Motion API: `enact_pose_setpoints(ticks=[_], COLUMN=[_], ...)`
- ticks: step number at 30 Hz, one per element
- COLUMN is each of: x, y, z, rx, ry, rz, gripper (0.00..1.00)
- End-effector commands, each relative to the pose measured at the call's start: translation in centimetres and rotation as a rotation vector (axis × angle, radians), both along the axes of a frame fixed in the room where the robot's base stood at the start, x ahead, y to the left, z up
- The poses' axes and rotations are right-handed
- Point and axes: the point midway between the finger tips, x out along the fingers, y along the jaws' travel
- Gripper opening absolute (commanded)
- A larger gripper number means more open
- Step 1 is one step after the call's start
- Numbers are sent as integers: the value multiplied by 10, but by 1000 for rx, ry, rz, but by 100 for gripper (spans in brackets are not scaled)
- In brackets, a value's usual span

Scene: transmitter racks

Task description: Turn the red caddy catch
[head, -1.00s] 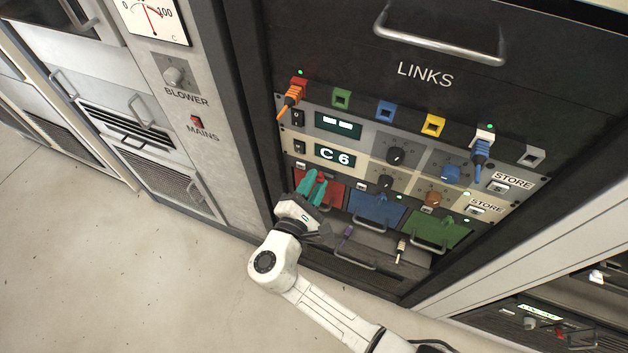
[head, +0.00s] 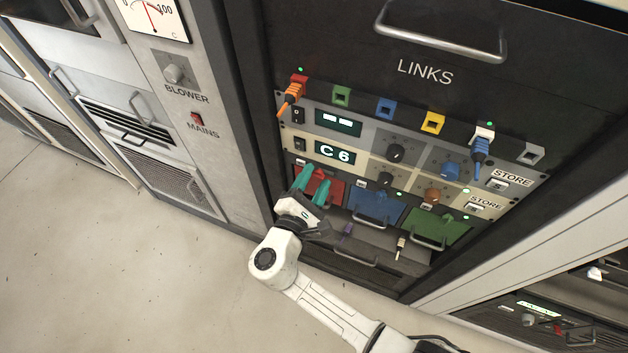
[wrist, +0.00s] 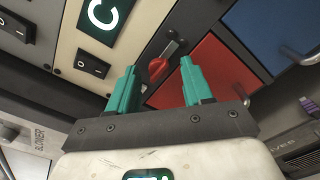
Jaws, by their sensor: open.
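The red caddy catch (wrist: 158,69) is a small red lever by the upper edge of the red caddy (wrist: 208,72), beside a grey latch piece. My gripper (head: 314,177) is open, with its two teal fingers apart. In the wrist view the catch appears between the two fingertips, with a gap on each side; I cannot tell how far beyond the tips it lies. The red caddy (head: 334,194) is partly hidden by my fingers in the head view.
Right of the red caddy are a blue caddy (head: 376,207) and a green caddy (head: 440,226). Above are the C 6 panel (head: 334,152), knobs, and a row of ports with an orange plug (head: 291,93) and a blue plug (head: 481,149). Open floor lies left.

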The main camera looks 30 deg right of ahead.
Motion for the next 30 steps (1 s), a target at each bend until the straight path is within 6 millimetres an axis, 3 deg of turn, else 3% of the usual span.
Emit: enact_pose_setpoints(ticks=[8, 22, 30], x=[-8, -62, -72], y=[11, 72, 81], z=[0, -1, 0], rx=[0, 1, 0], ry=[-2, -1, 0], rz=[3, 3, 0], gripper=[50, 50, 50])
